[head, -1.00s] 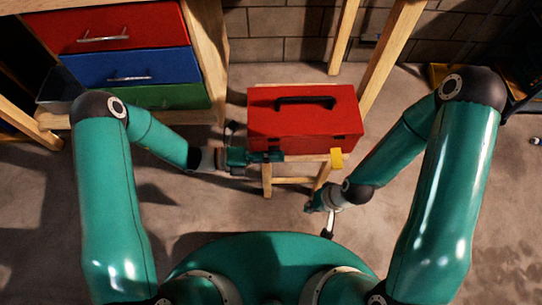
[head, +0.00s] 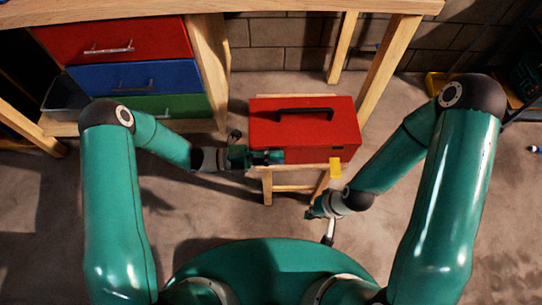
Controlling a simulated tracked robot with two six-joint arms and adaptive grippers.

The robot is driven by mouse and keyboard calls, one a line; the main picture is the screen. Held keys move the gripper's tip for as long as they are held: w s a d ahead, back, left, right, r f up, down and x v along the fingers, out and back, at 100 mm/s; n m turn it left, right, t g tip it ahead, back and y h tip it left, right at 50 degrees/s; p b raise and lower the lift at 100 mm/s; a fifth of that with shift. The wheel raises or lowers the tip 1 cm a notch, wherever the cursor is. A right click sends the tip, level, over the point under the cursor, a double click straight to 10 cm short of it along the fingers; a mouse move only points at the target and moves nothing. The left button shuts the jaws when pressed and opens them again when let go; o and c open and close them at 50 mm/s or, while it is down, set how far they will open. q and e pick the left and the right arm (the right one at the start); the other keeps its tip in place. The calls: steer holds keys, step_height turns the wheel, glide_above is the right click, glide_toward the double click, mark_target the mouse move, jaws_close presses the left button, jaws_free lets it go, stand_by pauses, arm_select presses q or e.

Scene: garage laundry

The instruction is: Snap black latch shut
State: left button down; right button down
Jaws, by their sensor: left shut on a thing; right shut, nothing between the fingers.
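The red toolbox (head: 335,135) with a black top handle (head: 304,114) sits on a small wooden stool (head: 288,188), its lid down. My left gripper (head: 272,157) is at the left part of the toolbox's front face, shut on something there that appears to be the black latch. The fingers hide the latch, so its position cannot be told. A small dark fitting shows on the front face further right. My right gripper (head: 314,212) is shut and empty, low in front of the stool and apart from the toolbox.
A yellow block (head: 335,168) is at the stool's front right edge. A wooden bench with red, blue and green drawers (head: 130,77) stands at the left. Bench legs and a block wall are behind the toolbox.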

arm_select(q)
steer(key=shift+w+f, duration=0.1)
steer(key=shift+f, duration=0.05)
steer(key=c, duration=1.2)
jaws_free()
steer(key=shift+c, duration=0.2)
steer(key=shift+a, duration=0.1)
steer(key=a, duration=1.2)
steer(key=shift+d, duration=0.1)
